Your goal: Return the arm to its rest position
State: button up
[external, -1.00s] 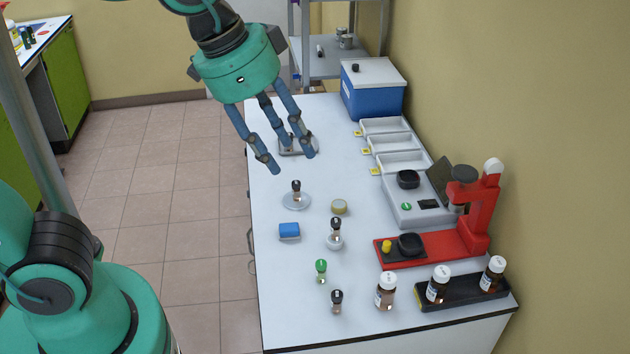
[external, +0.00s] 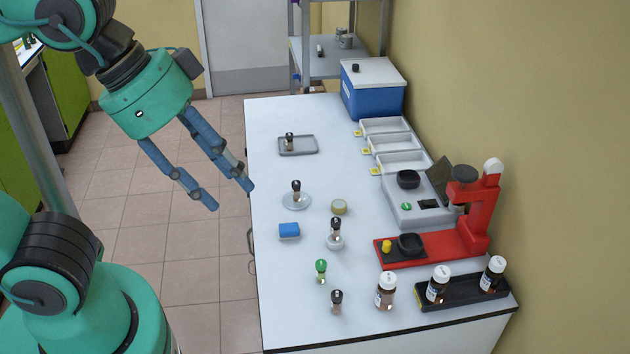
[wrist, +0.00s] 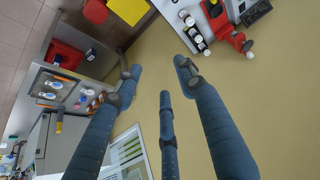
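My gripper (external: 232,198) hangs over the floor just left of the white table (external: 275,330) in the external view. Its blue fingers are spread apart with nothing between them. In the wrist view the fingers (wrist: 160,85) are also apart and empty, with the wall behind them. The arm is raised, and the gripper is clear of everything on the table.
On the table are a grey tray (external: 312,151) with a small vial, a round dish (external: 290,203) with a vial, a blue block (external: 289,230), several bottles, a red instrument (external: 480,215) and a blue cooler (external: 372,95). The floor to the left is free.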

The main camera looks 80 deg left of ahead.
notch_tip(320, 180, down, 10)
jog(key=b, duration=0.9)
jog(key=shift+b, duration=0.4)
